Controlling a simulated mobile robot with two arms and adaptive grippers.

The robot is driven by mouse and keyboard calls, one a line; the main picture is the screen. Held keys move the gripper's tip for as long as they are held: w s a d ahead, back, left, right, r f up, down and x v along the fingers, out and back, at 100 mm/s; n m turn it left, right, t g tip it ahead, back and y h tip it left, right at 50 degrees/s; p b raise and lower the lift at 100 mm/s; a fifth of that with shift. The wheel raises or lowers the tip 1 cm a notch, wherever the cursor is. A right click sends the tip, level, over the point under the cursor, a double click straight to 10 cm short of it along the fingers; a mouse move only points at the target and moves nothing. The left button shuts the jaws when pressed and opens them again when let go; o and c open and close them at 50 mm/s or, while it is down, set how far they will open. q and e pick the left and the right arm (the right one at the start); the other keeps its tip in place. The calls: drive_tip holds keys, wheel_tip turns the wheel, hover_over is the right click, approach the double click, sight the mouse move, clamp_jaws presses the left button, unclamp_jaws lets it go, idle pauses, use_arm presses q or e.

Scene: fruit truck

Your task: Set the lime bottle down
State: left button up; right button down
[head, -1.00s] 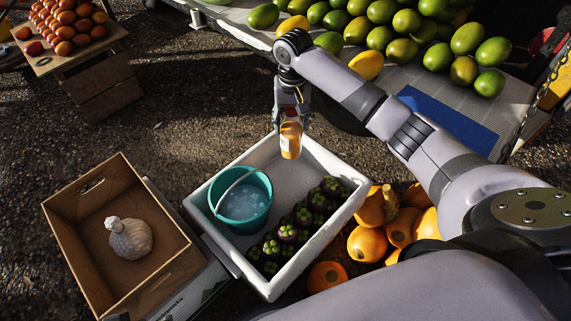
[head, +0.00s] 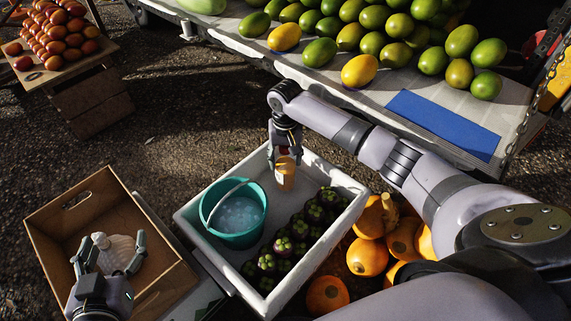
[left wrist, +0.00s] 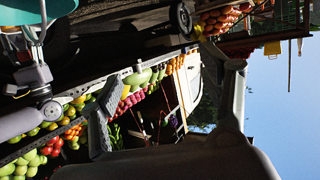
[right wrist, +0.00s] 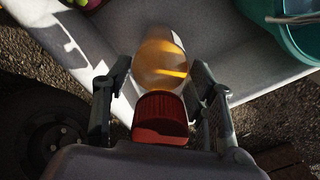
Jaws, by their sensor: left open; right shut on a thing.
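The bottle (head: 285,172) is amber with a red cap. My right gripper (head: 286,153) is shut on it, with the bottle hanging over the far right part of the white foam crate (head: 187,222). In the right wrist view the bottle (right wrist: 160,66) sits between the two fingers, with its red cap nearest the camera. I cannot tell if the bottle touches the crate's floor. My left gripper (head: 108,262) is open over the cardboard box, its fingers on either side of a pale, rounded, knobbed object (head: 117,254). I cannot tell if they touch it.
A teal bucket (head: 238,240) and a row of mangosteens (head: 284,246) stand in the foam crate. The cardboard box (head: 68,199) is left of it. Orange pumpkins (head: 367,257) lie to the right. A truck bed (head: 330,79) with mangoes and a blue mat (head: 443,124) lies behind.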

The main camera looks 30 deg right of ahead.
sight(286, 148)
drive_tip(key=shift+f+b, duration=0.3)
drive_tip(key=shift+f, duration=0.8)
use_arm(q)
drive_tip(key=r, duration=0.1)
drive_tip(key=r+t, duration=0.1)
drive_tip(key=w+r+t, duration=0.1)
drive_tip(key=shift+w+d+r+h, duration=0.1)
drive_tip(key=shift+d+r+h, duration=0.2)
drive_tip(key=shift+d+h, duration=0.1)
drive_tip(key=shift+f, duration=0.2)
use_arm(e)
drive_tip(key=c, duration=0.7)
unclamp_jaws()
drive_tip(key=shift+f, duration=0.1)
